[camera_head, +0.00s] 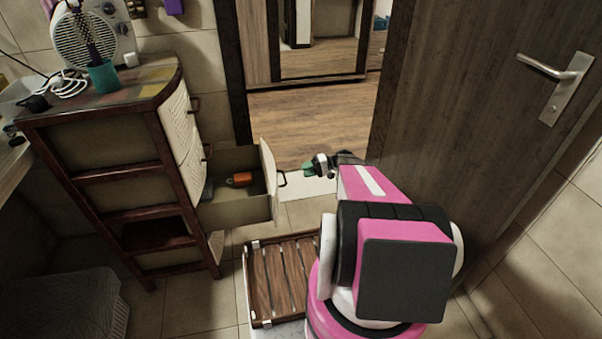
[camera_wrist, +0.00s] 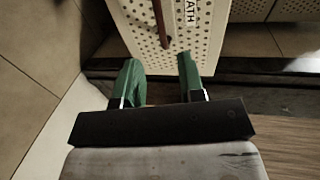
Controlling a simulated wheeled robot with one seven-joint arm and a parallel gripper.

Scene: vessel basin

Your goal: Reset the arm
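My gripper (camera_head: 309,170) is in the middle of the head view, just to the right of the open drawer's front. In the wrist view my gripper (camera_wrist: 157,82) shows two green fingers standing apart with nothing between them. Beyond the fingertips is the perforated white drawer front (camera_wrist: 205,30) with its dark handle. My pink and black arm reaches from the lower right of the head view towards the drawer.
The open drawer (camera_head: 235,208) juts from a wooden cabinet (camera_head: 95,130) and holds an orange item (camera_head: 240,179). A slatted wooden mat (camera_head: 282,280) lies below. A brown door (camera_head: 470,110) stands at right. Wood floor (camera_head: 310,120) shows through the doorway.

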